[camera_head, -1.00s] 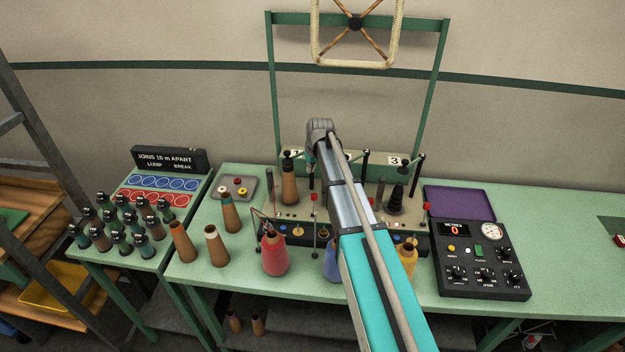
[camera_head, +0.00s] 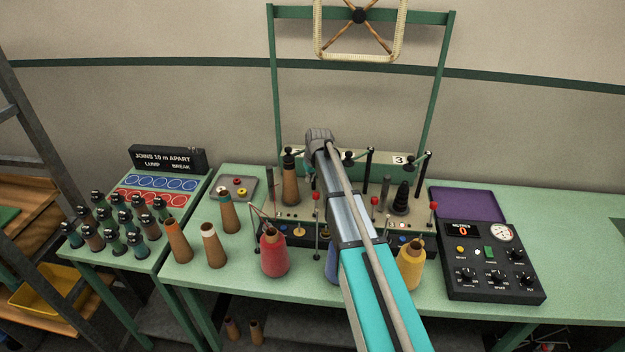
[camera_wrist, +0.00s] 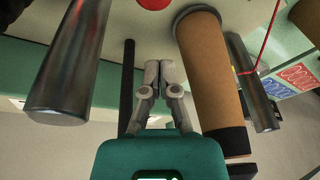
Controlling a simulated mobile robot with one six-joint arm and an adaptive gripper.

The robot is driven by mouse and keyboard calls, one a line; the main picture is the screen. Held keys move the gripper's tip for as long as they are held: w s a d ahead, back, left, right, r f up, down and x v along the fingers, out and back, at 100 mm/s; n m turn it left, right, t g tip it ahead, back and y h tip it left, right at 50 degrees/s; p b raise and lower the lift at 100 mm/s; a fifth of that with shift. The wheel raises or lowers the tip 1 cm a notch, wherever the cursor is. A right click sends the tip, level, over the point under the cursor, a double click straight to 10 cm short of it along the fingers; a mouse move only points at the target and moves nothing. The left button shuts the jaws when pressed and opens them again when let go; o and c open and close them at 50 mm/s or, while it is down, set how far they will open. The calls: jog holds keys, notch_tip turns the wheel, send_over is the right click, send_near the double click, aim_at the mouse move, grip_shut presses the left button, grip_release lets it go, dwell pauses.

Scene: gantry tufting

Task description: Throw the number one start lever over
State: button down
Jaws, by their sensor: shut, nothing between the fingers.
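The red-balled lever (camera_head: 315,197) at the left of the row on the yarn stand is the one at the first station, by its place. Its number plate is not readable. In the wrist view a red ball (camera_wrist: 153,3) is cut by the top edge, ahead of my fingertips and apart from them. My gripper (camera_wrist: 164,66) is shut and empty, between a grey metal cylinder (camera_wrist: 75,55) and a brown cone (camera_wrist: 210,75). In the head view my own arm hides the fingers.
Other red-balled levers (camera_head: 374,201) and (camera_head: 433,206) stand to the right. A red cone (camera_head: 273,253) and a yellow cone (camera_head: 410,266) stand in front of the stand. A black control box (camera_head: 490,262) is at right.

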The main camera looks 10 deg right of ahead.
jog(key=shift+b+x, duration=1.25)
jog(key=shift+x, duration=0.35)
jog(key=shift+s+d+r, duration=0.1)
jog(key=shift+s+d, duration=0.05)
jog(key=shift+s, duration=0.5)
jog(key=shift+s+d+r, duration=0.1)
jog(key=shift+s+d, duration=0.1)
jog(key=shift+s, duration=0.45)
jog(key=shift+s+d+r, duration=0.1)
jog(key=shift+s+d, duration=0.05)
jog(key=shift+s, duration=0.55)
